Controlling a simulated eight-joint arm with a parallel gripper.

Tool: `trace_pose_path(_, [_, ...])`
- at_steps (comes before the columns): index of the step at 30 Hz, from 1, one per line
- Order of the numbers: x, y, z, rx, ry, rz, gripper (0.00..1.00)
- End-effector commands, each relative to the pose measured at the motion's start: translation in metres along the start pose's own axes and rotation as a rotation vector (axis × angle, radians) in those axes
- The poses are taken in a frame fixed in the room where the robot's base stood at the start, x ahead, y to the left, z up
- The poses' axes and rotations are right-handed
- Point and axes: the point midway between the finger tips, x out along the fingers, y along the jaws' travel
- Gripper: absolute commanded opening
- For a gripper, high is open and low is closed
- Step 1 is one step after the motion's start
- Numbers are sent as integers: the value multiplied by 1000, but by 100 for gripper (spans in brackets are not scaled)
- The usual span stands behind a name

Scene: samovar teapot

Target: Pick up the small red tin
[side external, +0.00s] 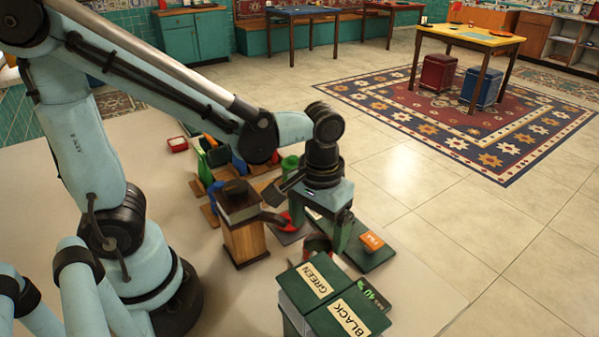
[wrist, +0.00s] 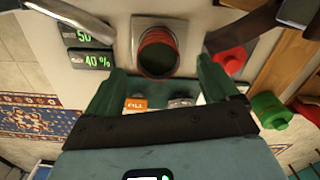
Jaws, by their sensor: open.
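A small round tin (wrist: 158,52), red outside with a dark green inside, stands on a grey plate in the wrist view. A dark red tin (side external: 317,243) shows just below my gripper in the side view, partly hidden. My gripper (side external: 318,222) is open, with its green fingers pointing down. In the wrist view my gripper (wrist: 160,76) has its fingers spread to either side of the line to the tin, with the tin beyond the tips. I see no contact with the tin.
Boxes labelled GREEN (side external: 309,284) and BLACK (side external: 347,318) stand close in front. A wooden box (side external: 245,241) stands left of my gripper. An orange block (side external: 372,241) lies to its right. A red item (wrist: 231,61) and a green item (wrist: 270,110) are beside the tin.

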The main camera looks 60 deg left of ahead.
Motion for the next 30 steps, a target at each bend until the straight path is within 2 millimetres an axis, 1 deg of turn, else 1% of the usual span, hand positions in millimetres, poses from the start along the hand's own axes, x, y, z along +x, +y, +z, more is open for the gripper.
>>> trace_pose_path(5, [7, 1, 0, 1, 0, 0, 87])
trace_pose_path(12, [33, 3, 1, 1, 0, 0, 87])
trace_pose_path(18, [50, 3, 1, 1, 1, 2, 87])
trace_pose_path(22, [53, 3, 1, 1, 1, 2, 87])
trace_pose_path(28, [54, 3, 1, 1, 1, 2, 87])
trace_pose_path(29, [54, 3, 1, 1, 1, 2, 86])
trace_pose_path(30, [54, 3, 1, 1, 1, 2, 80])
